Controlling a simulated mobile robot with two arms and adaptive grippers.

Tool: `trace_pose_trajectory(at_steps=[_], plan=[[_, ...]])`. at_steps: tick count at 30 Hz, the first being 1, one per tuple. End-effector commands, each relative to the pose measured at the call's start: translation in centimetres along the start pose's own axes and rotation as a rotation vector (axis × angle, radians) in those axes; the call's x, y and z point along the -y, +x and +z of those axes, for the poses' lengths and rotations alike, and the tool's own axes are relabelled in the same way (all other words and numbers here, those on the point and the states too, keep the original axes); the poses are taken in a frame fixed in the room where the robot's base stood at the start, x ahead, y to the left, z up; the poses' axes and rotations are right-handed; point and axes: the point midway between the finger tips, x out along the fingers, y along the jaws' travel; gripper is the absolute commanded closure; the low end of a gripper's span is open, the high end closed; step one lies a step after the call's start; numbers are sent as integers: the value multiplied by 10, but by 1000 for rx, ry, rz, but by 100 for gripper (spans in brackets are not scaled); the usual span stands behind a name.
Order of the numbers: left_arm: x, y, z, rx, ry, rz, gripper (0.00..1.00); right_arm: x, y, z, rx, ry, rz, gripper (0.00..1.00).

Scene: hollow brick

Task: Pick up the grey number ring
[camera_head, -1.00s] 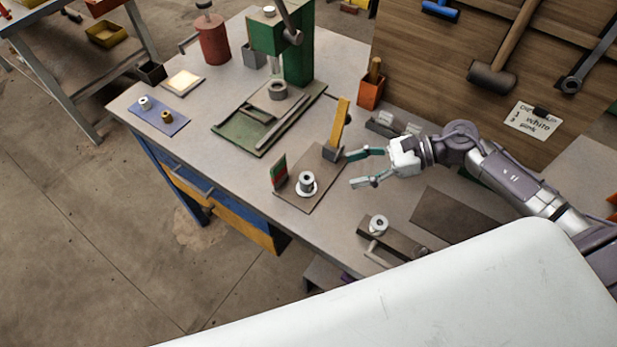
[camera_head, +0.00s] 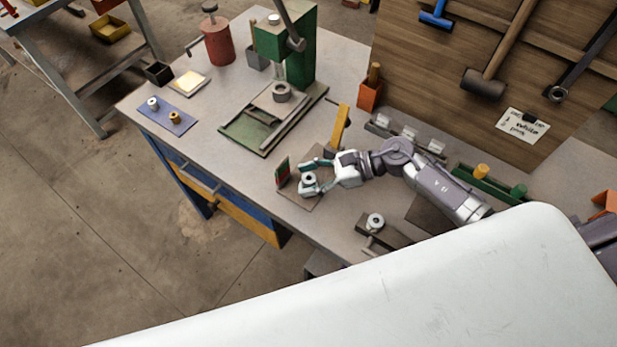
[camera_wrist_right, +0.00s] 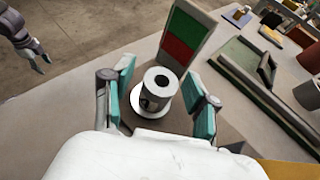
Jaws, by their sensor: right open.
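A grey ring-shaped cylinder with a dark central hole, which I take to be the grey number ring (camera_head: 308,179), stands upright on a pale round disc on a brown board. In the right wrist view the ring (camera_wrist_right: 160,82) is near the centre, on the white disc (camera_wrist_right: 139,105); no number is readable. My right gripper (camera_head: 309,176) is open around the ring in the head view. In the right wrist view its teal fingers (camera_wrist_right: 162,100) stand on either side of the ring, apart from it. My left gripper (camera_wrist_right: 38,60) shows small at the upper left there.
A red-and-green upright card (camera_wrist_right: 187,40) stands close behind the ring. A yellow upright piece (camera_head: 341,124) rises behind the board. A dark block with another round part (camera_head: 375,221) lies nearer the front edge. The green press (camera_head: 297,55) stands further back.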

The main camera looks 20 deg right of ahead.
Motion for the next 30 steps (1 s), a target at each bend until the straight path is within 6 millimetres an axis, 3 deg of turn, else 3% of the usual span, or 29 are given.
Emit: trace_pose_trajectory(at_steps=[3, 13, 23, 30], plan=[[0, 1, 0, 0, 0, 0, 45, 0, 0, -1, 0, 0, 0, 44], [0, 1, 0, 1, 0, 0, 45, 0, 0, 0, 0, 1, 0, 99], [0, 2, 1, 2, 1, 1, 45, 0, -3, 6, 0, -2, 0, 100], [-1, 12, 2, 2, 1, 1, 45, 0, -20, 46, -2, -7, 0, 100]])
